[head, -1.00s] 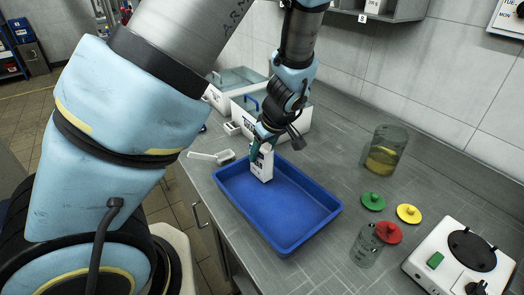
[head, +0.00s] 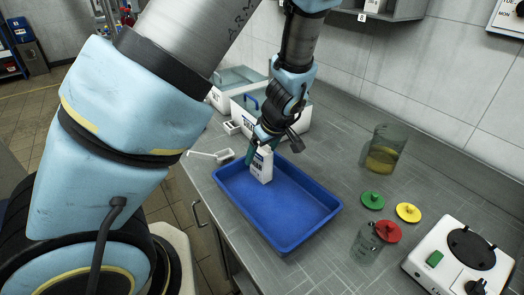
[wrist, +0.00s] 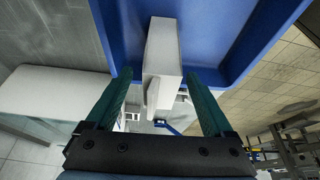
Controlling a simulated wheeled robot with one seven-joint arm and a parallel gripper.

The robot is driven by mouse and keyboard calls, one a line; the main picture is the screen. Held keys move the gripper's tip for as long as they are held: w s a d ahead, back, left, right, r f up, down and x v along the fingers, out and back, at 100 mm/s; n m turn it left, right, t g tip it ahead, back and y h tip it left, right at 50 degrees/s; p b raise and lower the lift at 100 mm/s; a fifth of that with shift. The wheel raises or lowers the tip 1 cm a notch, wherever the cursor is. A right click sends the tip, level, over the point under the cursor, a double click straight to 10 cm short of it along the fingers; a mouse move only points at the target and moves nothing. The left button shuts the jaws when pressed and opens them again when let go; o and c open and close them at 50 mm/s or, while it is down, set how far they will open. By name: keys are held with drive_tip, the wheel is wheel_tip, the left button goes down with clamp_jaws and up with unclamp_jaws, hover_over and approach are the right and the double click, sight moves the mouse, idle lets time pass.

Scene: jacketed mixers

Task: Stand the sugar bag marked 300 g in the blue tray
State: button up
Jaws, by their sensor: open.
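The white sugar bag (head: 262,165) stands upright in the blue tray (head: 290,238), near the tray's far left end. Its printed label is too small to read for certain. In the wrist view the bag (wrist: 163,50) stands between and beyond the fingertips, with a gap on each side. My gripper (wrist: 160,85) is open, its two green fingers apart and not touching the bag. In the head view my gripper (head: 256,146) is just above and behind the bag, partly hidden by the wrist.
White bins (head: 270,108) stand behind the tray. A white scoop (head: 215,155) lies left of it. Most of the tray is empty.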

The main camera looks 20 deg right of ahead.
drive_tip(key=shift+r, duration=0.25)
drive_tip(key=shift+s+d+r, duration=0.1)
drive_tip(key=shift+r, duration=0.1)
drive_tip(key=b+v, duration=0.2)
drive_tip(key=v, duration=0.9)
drive_tip(key=a+m+g+h, duration=0.1)
drive_tip(key=a+m, duration=0.4)
drive_tip(key=a, duration=2.2)
drive_tip(key=shift+f+g+h, duration=0.4)
drive_tip(key=shift+f+g, duration=0.05)
drive_tip(key=shift+g, duration=0.35)
